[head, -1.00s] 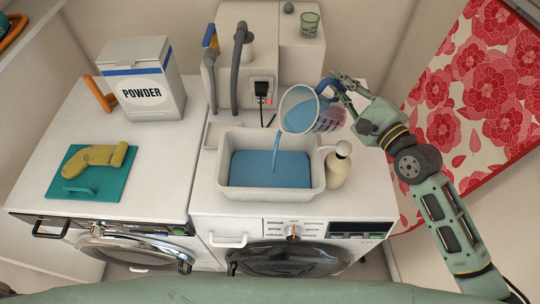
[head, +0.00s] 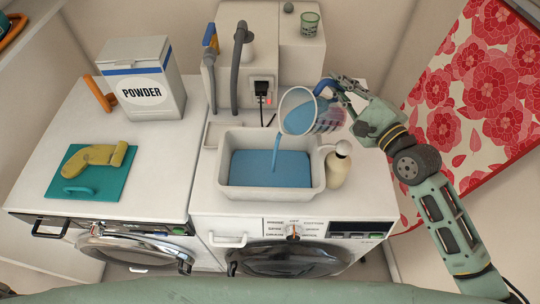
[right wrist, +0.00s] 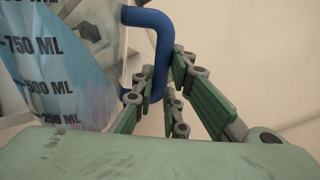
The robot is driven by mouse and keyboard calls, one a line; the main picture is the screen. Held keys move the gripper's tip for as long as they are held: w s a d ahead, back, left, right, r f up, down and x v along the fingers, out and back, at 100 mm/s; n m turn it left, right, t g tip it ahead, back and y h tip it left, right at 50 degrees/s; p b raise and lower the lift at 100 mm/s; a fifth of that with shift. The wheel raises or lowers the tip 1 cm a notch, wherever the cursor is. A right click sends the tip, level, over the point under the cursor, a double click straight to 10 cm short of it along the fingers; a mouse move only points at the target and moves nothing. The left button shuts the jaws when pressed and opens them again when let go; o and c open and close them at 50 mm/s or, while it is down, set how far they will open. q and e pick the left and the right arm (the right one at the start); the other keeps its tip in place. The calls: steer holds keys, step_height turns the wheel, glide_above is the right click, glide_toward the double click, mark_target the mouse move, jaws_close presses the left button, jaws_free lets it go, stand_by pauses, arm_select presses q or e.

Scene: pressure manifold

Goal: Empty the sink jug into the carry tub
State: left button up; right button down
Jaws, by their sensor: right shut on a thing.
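A clear jug (head: 300,112) with blue liquid in it is tilted to the left above the carry tub. A blue stream runs from its lip into the white tub (head: 222,190), which holds a wide pool of blue liquid. My right gripper (head: 338,88) is shut on the jug's blue handle. In the right wrist view the gripper's fingers (right wrist: 160,95) close around the blue handle (right wrist: 160,35), and the jug wall (right wrist: 60,70) shows volume marks. My left gripper is not in view.
A pump bottle (head: 338,168) stands close to the tub's right side. Hoses (head: 238,75) and a plug (head: 262,92) are behind the tub. A powder box (head: 150,95) and a teal mat (head: 105,190) with a yellow tool (head: 98,155) are on the left machine.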

mark_target(313, 94)
steer(key=shift+s+a+f+n+b, duration=0.2)
steer(key=shift+a+n+b, duration=0.3)
steer(key=shift+n, duration=0.1)
stand_by(1.4)
steer(key=shift+s+a+r+n+b, duration=0.15)
steer(key=shift+s+a+n, duration=0.1)
steer(key=shift+a+n, duration=0.15)
steer(key=shift+s+a+r+n+b, duration=0.1)
steer(key=shift+s+a+n+b, duration=0.15)
steer(key=shift+n, duration=0.25)
stand_by(1.4)
steer(key=shift+s+a+r+n, duration=0.1)
steer(key=shift+s+a+n, duration=0.35)
steer(key=shift+a, duration=0.3)
steer(key=shift+s+a+n, duration=0.35)
steer(key=shift+s+a, duration=0.05)
steer(key=shift+a, duration=0.35)
stand_by(0.4)
steer(key=shift+s+a+r+n+p, duration=0.45)
steer(key=shift+a+r+n+p, duration=0.35)
steer(key=shift+p, duration=0.25)
